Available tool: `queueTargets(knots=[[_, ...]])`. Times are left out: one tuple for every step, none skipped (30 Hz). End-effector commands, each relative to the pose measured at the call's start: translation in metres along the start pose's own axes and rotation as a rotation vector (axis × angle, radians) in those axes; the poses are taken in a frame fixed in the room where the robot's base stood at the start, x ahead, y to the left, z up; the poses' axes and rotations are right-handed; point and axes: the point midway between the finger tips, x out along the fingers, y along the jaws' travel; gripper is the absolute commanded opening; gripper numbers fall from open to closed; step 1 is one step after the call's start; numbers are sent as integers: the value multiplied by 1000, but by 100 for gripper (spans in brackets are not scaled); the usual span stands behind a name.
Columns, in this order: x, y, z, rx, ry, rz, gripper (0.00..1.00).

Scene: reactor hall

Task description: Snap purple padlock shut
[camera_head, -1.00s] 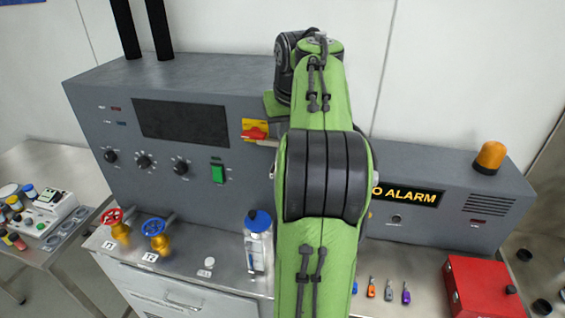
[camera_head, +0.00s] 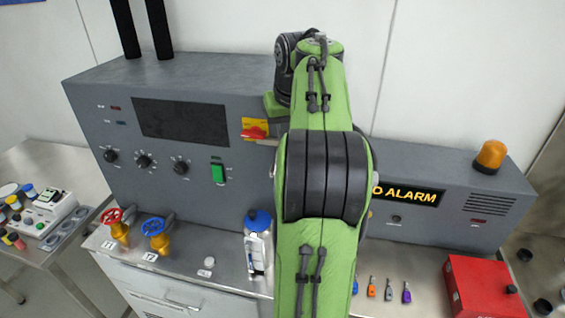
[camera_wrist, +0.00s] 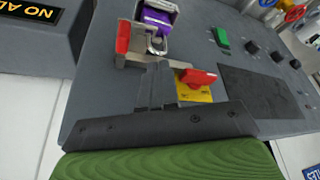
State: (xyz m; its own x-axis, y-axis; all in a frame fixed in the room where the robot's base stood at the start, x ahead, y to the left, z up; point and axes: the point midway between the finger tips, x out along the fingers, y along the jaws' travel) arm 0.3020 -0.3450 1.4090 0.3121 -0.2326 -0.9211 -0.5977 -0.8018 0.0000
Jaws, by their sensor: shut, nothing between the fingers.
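The purple padlock (camera_wrist: 158,20) shows at the top of the wrist view, with its metal shackle (camera_wrist: 155,46) towards my fingers. It sits in a grey metal bracket (camera_wrist: 135,60) on the dark panel. I cannot tell whether the shackle is seated. My gripper (camera_wrist: 158,72) is shut and empty, its fingertips close to the shackle; contact is unclear. In the head view my own arm hides the padlock and the gripper.
A red rotary handle (camera_wrist: 198,77) on a yellow plate (camera_wrist: 195,94) is right beside my fingers. It also shows in the head view (camera_head: 254,132). Below are a blue-capped bottle (camera_head: 258,245), small coloured items (camera_head: 389,290) and a red box (camera_head: 480,285). An orange beacon (camera_head: 490,156) stands at right.

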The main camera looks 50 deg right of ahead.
Motion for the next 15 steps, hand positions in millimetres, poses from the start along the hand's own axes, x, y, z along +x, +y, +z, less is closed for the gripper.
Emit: queueTargets(knots=[[2,0,1,0,0,0,0],[3,0,1,0,0,0,0],[3,0,2,0,0,0,0],[4,0,2,0,0,0,0],[4,0,2,0,0,0,0],[5,0,2,0,0,0,0],[6,0,2,0,0,0,0],[6,0,3,0,0,0,0],[7,0,3,0,0,0,0],[8,0,3,0,0,0,0],[8,0,4,0,0,0,0],[9,0,4,0,0,0,0],[9,0,4,0,0,0,0],[10,0,4,0,0,0,0],[11,0,5,0,0,0,0]])
